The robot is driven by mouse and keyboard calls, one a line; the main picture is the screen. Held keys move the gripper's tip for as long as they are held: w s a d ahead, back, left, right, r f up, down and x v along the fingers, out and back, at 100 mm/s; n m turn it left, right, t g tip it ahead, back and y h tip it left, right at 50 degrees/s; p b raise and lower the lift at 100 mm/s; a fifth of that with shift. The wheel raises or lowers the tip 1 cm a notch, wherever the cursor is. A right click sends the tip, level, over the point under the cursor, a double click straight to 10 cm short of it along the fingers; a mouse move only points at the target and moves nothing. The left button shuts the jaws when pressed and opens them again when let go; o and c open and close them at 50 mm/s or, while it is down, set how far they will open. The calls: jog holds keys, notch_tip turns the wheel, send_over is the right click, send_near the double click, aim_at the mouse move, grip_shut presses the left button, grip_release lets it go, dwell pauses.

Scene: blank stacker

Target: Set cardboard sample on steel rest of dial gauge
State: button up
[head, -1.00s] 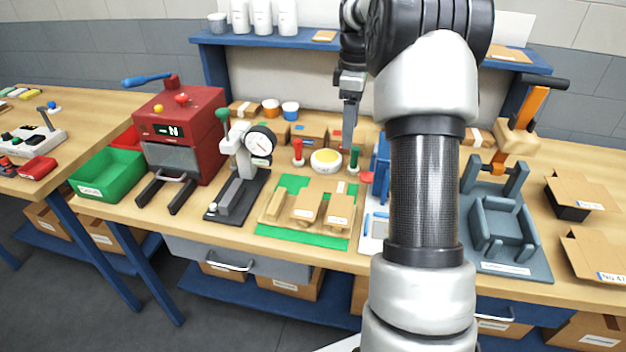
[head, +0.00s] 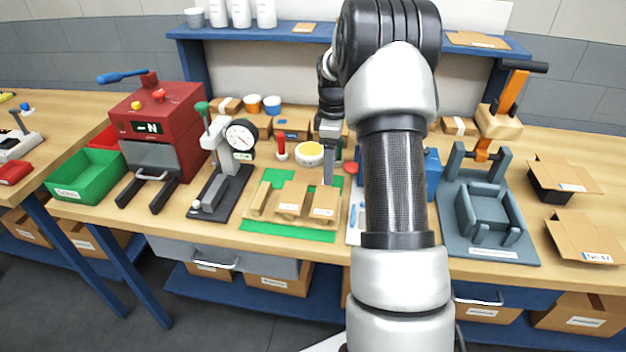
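The dial gauge (head: 241,136) has a round white dial on a grey stand with a green-topped lever. Its steel rest (head: 214,192) is a grey block on the dark base, with no cardboard visible on it. Several cardboard samples stand on the green mat (head: 262,228): a narrow one at left (head: 262,198), a middle one (head: 291,199) and a right one (head: 323,204). My gripper (head: 328,176) points down just above or behind the right sample. Its fingers show edge-on, so I cannot tell their opening or any contact.
A red machine (head: 185,125) with two dark prongs stands left of the gauge, beside a green bin (head: 85,178). A grey fixture (head: 485,215) is at right. My arm hides part of the bench.

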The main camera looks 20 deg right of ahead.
aim_at(313, 179)
jog(key=shift+f, duration=1.65)
jog(key=c, duration=1.2)
